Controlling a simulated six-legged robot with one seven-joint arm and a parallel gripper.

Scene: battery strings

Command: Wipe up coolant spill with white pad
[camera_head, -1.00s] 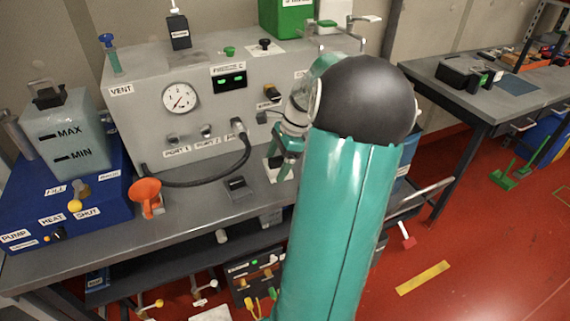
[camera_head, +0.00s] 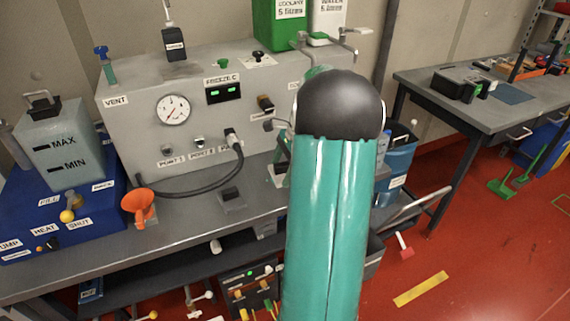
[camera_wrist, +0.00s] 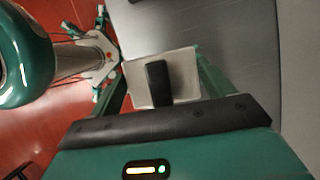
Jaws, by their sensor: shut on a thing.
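In the wrist view, my gripper (camera_wrist: 160,72) is shut on the white pad (camera_wrist: 186,72), a pale block with a black handle. One finger is on each side of it. Behind the pad lie the grey bench top (camera_wrist: 185,25) and red floor. In the head view, my arm hides most of the gripper; a green finger (camera_head: 283,150) and a pale edge of the pad (camera_head: 276,171) show just left of the arm, near the bench's right end. I cannot tell whether the pad touches the bench. No coolant spill can be made out; my arm may cover it.
An orange funnel (camera_head: 138,205), a small black block (camera_head: 231,199) and a black hose (camera_head: 205,190) are on the bench (camera_head: 185,235). The grey test panel (camera_head: 135,130) stands behind. A blue bin (camera_head: 398,165) is right of my arm.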

